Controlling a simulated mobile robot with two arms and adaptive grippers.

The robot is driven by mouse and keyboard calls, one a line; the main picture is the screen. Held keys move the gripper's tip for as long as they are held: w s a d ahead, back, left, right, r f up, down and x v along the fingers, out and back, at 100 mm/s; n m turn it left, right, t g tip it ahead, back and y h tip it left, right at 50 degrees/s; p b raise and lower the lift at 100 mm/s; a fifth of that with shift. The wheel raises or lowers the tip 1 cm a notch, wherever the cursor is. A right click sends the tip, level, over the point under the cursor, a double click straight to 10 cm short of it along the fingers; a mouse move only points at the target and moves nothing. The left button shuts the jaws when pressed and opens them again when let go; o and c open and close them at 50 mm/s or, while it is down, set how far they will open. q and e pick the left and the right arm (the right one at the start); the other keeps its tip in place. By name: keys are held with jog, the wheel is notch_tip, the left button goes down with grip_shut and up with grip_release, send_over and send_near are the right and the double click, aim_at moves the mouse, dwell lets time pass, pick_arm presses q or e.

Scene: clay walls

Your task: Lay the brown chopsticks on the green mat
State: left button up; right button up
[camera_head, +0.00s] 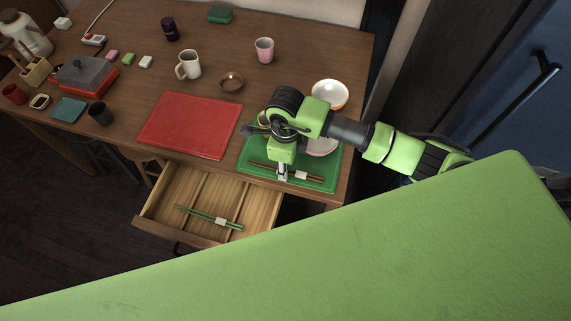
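The green mat (332,159) lies at the right end of the brown table, near its front edge. The brown chopsticks (314,178), with a pale band around them, lie over the front part of the mat. I cannot tell whether they rest flat on it or are slightly raised. My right gripper (282,175) points down over the mat with its fingertips at the chopsticks, left of the band. I see the fingers edge-on, so their opening is unclear. My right arm hides part of the mat. My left gripper is not in view.
A white bowl (330,94) stands behind the mat; another bowl (321,147) is partly hidden by my arm. A red mat (190,125) lies left. An open drawer (160,205) below holds green chopsticks (205,215). Mugs and small items stand farther back and left.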

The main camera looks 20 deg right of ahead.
jog(key=shift+r, duration=0.45)
notch_tip(320, 180, up, 11)
jog(key=b, duration=0.2)
jog(key=shift+r, duration=0.15)
